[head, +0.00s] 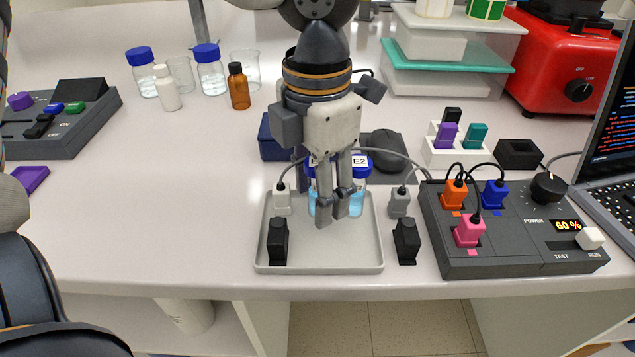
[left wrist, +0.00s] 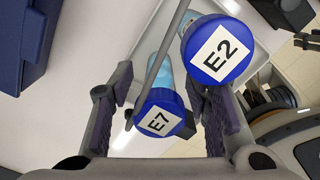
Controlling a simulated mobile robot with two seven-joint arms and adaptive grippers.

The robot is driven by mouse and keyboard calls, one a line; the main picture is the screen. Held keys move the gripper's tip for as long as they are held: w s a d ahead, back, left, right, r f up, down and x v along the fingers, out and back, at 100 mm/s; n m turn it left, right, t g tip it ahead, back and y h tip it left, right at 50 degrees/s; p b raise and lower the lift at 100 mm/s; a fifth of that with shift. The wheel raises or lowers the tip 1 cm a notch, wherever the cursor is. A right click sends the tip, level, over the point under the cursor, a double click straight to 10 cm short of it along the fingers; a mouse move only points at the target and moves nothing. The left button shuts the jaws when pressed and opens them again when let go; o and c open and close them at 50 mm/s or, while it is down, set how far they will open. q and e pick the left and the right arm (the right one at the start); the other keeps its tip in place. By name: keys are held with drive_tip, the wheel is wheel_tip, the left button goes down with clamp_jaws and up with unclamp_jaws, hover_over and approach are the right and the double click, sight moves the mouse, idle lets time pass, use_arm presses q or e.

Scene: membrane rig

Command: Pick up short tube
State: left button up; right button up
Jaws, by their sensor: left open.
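Two clear tubes with blue liquid and blue caps stand above a pale grey tray (head: 325,263). In the left wrist view, the cap labelled E7 (left wrist: 160,118) looks smaller and lower, so this seems the short tube. The cap labelled E2 (left wrist: 218,50) looks larger and nearer the camera; the E2 tube (head: 356,205) shows at right in the head view. My left gripper (head: 335,208) points down over the tray, hiding much of the tubes. It is open, with the E7 cap between its fingers; contact is not clear. My right gripper is not in view.
A cabled control box (head: 520,262) reading 60 % stands right of the tray. Bottles (head: 238,88) and beakers stand behind left. A thin cable runs past the tubes.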

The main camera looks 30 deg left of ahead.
use_arm(q)
drive_tip(key=c, duration=1)
drive_tip(key=shift+r, duration=0.1)
clamp_jaws()
drive_tip(key=shift+r, duration=0.1)
drive_tip(key=r, duration=0.3)
drive_tip(key=shift+d+r, duration=0.35)
drive_tip(key=shift+r, duration=0.05)
drive_tip(key=s+d+r, duration=0.2)
drive_tip(key=d+r, duration=0.2)
drive_tip(key=r, duration=0.1)
drive_tip(key=shift+s+d+r, duration=0.2)
drive_tip(key=shift+c, duration=0.2)
unclamp_jaws()
drive_tip(key=s+d+r, duration=0.3)
drive_tip(key=s+d, duration=0.1)
drive_tip(key=d, duration=0.3)
drive_tip(key=shift+d+r, duration=0.2)
drive_tip(key=shift+r, duration=0.1)
drive_tip(key=shift+w+f, duration=0.1)
